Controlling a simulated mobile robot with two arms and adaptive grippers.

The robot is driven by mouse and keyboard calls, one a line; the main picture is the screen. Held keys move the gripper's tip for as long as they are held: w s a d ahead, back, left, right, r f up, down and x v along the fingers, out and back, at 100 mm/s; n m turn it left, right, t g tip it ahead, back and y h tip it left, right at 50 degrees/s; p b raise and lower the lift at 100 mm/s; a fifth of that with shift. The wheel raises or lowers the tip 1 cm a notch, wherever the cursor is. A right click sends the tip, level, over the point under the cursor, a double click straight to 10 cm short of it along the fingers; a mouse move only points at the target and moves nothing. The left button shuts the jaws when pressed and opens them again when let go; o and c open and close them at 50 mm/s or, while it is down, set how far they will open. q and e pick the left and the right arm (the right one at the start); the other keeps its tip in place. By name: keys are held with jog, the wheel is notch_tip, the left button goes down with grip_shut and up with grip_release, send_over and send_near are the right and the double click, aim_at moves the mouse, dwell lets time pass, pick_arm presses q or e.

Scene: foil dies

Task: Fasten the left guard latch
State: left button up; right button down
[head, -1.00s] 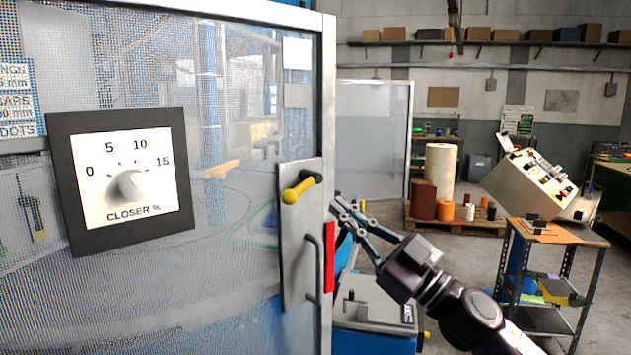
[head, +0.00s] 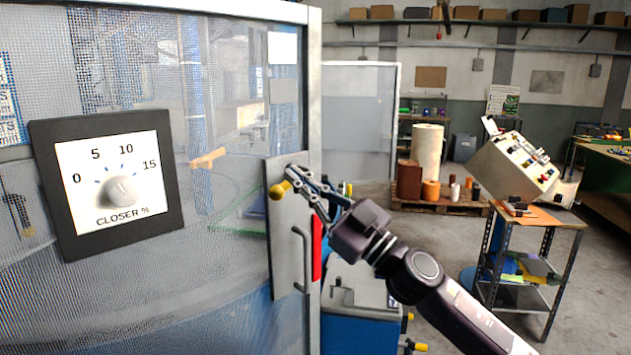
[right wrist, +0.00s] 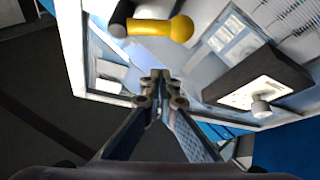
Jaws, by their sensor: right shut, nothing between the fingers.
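The guard latch is a yellow handle (head: 278,190) with a rounded end, mounted on a grey plate (head: 284,245) at the right edge of the mesh guard door. In the right wrist view the yellow handle (right wrist: 160,28) lies nearly level, with its black hub (right wrist: 122,18) at its left end. My right gripper (head: 294,178) is shut and empty, and in the head view it covers the hub end of the handle. In the right wrist view the closed fingertips (right wrist: 156,78) show below the handle with a gap in the picture. My left gripper is out of view.
A grey pull handle (head: 303,258) and a red strip (head: 317,248) sit below the latch. A dial panel (head: 108,182) reading "CLOSER %" is on the door at left. A blue cabinet (head: 362,330) stands below my right arm. A cart (head: 530,220) stands at right, with open floor between.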

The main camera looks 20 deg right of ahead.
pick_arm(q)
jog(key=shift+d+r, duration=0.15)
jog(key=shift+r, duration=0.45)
pick_arm(e)
jog(key=shift+w+a+f, duration=0.1)
jog(key=shift+w+f, duration=0.5)
jog(key=shift+w, duration=0.25)
jog(key=shift+w+a+f, duration=0.1)
jog(key=shift+w+f, duration=0.5)
jog(key=shift+w, duration=0.25)
